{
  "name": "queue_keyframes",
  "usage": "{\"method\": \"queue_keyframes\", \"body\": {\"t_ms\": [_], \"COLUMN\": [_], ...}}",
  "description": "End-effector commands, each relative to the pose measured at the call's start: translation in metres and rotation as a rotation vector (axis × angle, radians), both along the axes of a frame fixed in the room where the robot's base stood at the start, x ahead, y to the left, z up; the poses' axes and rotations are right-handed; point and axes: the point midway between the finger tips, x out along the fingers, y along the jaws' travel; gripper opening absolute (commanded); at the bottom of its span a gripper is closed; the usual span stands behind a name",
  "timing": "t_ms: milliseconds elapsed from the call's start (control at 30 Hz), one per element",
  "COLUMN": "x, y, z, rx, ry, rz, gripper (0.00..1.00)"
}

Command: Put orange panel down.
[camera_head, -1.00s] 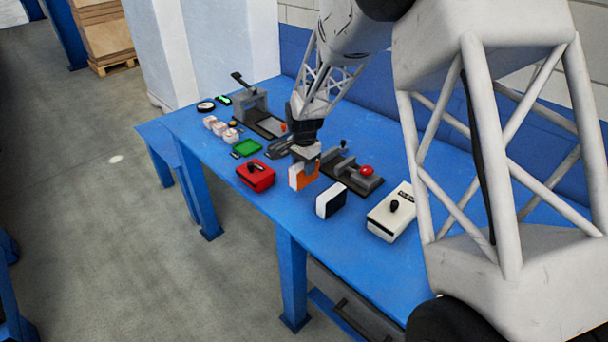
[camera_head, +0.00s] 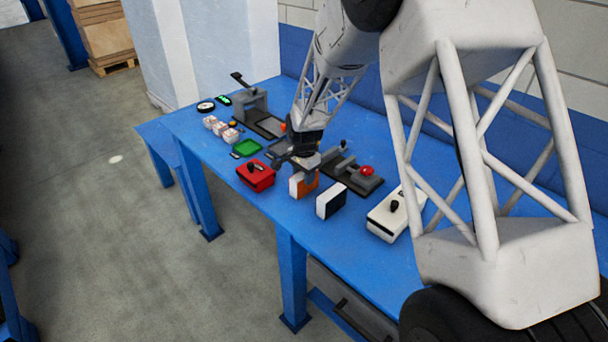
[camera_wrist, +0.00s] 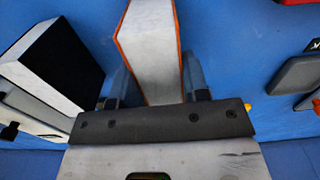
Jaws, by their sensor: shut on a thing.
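The orange panel (camera_head: 308,186) is a white block with orange faces. It stands upright at the table's near edge, to the left of a black-and-white panel (camera_head: 331,201). My gripper (camera_head: 303,174) is above it, shut on its upper part. In the wrist view the orange panel (camera_wrist: 150,50) shows as a white edge with orange borders between my gripper's fingers (camera_wrist: 157,85). Its lower end looks at or very close to the table top; I cannot tell whether it touches.
The blue table (camera_head: 270,212) also holds a red box (camera_head: 255,176), a green tray (camera_head: 246,147), a grey fixture with a red knob (camera_head: 355,177) and a white box with a black knob (camera_head: 388,218). The black-and-white panel is close beside the held one.

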Motion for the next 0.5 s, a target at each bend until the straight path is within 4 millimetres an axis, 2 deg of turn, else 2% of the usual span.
{"method": "queue_keyframes", "body": {"t_ms": [33,200,500], "x": [0.0,0.0,0.0001], "y": [0.0,0.0,0.0], "z": [-0.0005,-0.0003,0.0005], "rx": [0.0,0.0,0.0], "ry": [0.0,0.0,0.0], "rz": [0.0,0.0,0.0], "gripper": [0.45,0.68,0.68]}}
